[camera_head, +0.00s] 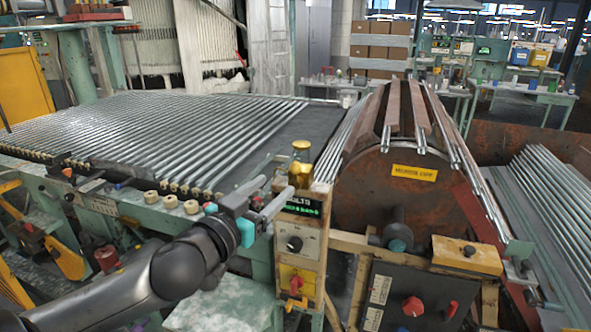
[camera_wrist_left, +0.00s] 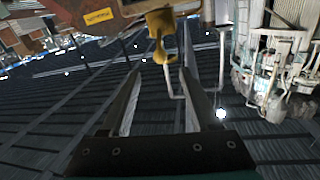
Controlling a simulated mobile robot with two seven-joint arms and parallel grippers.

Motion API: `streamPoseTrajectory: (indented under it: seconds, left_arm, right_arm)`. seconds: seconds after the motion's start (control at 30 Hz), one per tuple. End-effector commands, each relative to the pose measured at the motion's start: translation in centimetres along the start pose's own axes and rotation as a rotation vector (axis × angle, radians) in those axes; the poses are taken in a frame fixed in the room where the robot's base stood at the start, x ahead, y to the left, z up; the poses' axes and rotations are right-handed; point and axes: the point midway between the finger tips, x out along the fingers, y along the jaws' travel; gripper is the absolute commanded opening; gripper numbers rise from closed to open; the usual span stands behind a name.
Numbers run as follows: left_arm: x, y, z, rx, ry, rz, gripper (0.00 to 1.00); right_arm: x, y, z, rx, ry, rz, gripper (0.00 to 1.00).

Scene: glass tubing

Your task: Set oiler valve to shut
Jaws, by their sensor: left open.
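The oiler (camera_head: 301,165), a small glass jar with yellow oil and a brass-coloured top, stands upright on the control post beside the big drum. Its valve setting is too small to read. My left gripper (camera_head: 281,176) is open, with its fingers pointing at the oiler from the left and just short of it. In the left wrist view, a yellow fitting with a narrow stem (camera_wrist_left: 160,50), apparently the oiler, lies beyond the gap between the open fingertips (camera_wrist_left: 160,76). Nothing is between the fingers. My right gripper is not in view.
The control post (camera_head: 298,243) carries a lit green display, a black knob and a red handle (camera_head: 296,283). A rusty drum (camera_head: 385,190) with metal tubes stands right of it. A tube rack (camera_head: 160,135) fills the left. A dark panel (camera_head: 420,297) with red knobs sits in front.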

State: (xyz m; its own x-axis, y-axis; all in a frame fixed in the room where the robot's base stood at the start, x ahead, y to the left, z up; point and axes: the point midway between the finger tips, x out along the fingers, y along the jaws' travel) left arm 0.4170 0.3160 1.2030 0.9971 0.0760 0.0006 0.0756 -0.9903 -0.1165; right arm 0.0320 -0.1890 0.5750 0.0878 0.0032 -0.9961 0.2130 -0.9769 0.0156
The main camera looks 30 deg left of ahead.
Motion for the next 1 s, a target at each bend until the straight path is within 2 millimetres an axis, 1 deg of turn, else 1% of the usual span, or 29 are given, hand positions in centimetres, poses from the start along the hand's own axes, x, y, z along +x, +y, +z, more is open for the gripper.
streamPoseTrajectory:
  seconds: [0.03,0.2,0.6,0.83,1.0]
  left_arm:
    - [0.6,0.0,-0.1,0.0,0.003,0.001,0.62]
    - [2.3,0.0,-0.1,0.002,0.002,-0.001,0.62]
    - [6.1,-0.1,-0.1,-0.001,0.002,-0.002,0.62]
    - [8.2,-0.1,-0.1,-0.001,0.001,-0.002,0.62]
    - [9.3,0.0,-0.1,-0.001,0.001,-0.001,0.62]
  right_arm:
    - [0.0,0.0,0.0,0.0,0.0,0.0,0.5]
    - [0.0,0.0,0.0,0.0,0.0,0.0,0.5]
    - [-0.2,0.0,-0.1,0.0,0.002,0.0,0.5]
    - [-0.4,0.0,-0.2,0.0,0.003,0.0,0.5]
    - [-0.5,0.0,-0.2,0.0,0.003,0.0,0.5]
